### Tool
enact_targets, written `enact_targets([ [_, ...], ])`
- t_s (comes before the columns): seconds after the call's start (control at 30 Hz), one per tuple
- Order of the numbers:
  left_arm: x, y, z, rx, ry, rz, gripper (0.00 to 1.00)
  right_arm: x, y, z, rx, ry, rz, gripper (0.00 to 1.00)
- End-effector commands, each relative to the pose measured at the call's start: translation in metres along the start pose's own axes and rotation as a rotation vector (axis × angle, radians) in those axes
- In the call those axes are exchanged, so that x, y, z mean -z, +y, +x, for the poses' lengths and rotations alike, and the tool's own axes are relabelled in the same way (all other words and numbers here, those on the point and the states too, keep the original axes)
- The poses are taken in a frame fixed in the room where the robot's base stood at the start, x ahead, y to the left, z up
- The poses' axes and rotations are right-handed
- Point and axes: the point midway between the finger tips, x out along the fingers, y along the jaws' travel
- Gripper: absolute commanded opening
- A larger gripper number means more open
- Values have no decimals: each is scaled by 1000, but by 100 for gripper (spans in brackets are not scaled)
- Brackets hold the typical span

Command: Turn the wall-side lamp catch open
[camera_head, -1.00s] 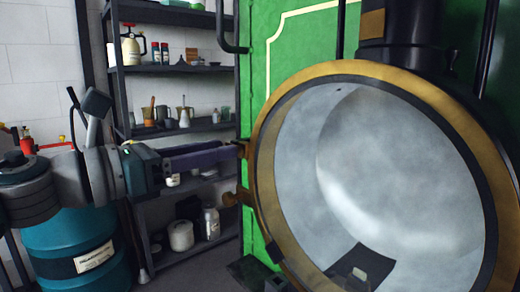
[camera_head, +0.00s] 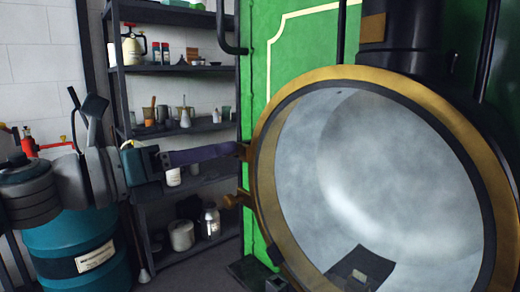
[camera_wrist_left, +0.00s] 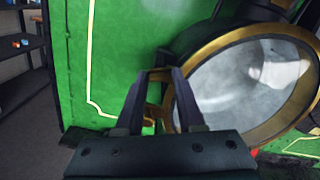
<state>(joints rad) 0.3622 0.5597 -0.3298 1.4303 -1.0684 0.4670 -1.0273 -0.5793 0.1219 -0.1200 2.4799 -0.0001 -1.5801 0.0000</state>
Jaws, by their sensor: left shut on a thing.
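The lamp (camera_head: 262,140) is a large round headlamp with a brass rim and a pale glass front. It fills the right of the head view and shows at the right of the left wrist view (camera_wrist_left: 283,122). My left gripper (camera_head: 238,149) reaches in from the left, its fingertips at the rim's left edge. It is shut on a small brass catch (camera_wrist_left: 159,75), which shows between the fingertips in the left wrist view. The fingers hide part of the catch. A brass knob (camera_head: 236,200) sits lower on the same side, apart from the gripper. My right gripper is out of view.
A green panel with a cream line (camera_head: 262,50) stands behind the lamp. A dark shelf rack (camera_head: 175,69) with bottles and jars stands behind my left arm. A teal drum (camera_head: 75,235) stands at lower left. Dark floor shows between rack and panel.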

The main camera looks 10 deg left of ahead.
Motion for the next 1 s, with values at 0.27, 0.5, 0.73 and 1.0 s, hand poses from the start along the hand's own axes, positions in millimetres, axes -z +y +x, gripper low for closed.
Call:
enact_targets([
  [0.27, -2, 0, 0, 1, 1, -263, 0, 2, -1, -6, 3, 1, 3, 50],
  [0.5, -4, 2, 0, 1, 0, -492, 0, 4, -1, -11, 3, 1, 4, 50],
  [0.73, -4, 3, 0, 0, 0, -711, 0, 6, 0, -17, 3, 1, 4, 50],
  [1.0, -4, 4, 0, 1, 0, -939, 0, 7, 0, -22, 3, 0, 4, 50],
])
